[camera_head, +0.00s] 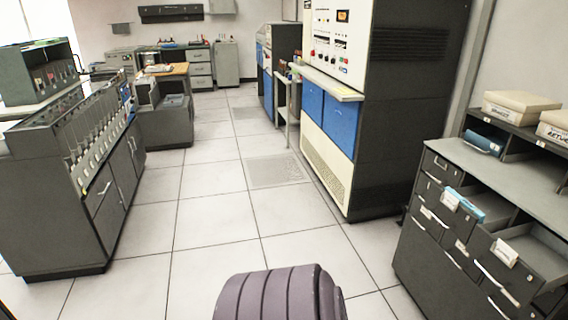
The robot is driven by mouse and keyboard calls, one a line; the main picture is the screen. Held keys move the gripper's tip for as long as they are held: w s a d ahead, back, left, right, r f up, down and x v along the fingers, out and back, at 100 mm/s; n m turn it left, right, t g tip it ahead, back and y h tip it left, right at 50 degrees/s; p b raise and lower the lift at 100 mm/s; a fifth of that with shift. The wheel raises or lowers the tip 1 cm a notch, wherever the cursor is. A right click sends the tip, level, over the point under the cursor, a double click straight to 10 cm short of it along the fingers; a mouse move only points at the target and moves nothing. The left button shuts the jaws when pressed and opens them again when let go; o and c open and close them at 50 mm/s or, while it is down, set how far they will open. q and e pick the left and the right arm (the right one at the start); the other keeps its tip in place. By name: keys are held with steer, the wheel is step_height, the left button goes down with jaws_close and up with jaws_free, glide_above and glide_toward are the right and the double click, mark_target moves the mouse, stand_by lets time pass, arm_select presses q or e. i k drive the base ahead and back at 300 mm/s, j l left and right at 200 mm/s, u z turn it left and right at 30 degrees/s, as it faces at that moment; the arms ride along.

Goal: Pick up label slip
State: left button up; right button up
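I cannot pick out a loose label slip for certain in the head view. At the right stands a dark drawer cabinet (418,252) with a grey top. Some of its drawers stand open, and one holds something blue (466,206). Small white label-like patches show on the drawer fronts, one on the upper open drawer (450,199) and one on the lower open drawer (504,252). They are too small to read or to tell whether they are loose. Neither of my grippers is in view.
A tall machine with blue panels (327,120) stands right of centre. A long grey machine (95,150) stands at the left, with a desk (165,70) behind. Cream boxes (520,106) rest on the right cabinet's shelf. The tiled floor (215,220) between is clear.

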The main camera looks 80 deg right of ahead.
mark_target(450, 200)
steer(key=z, duration=3.9)
steer(key=l, duration=0.1)
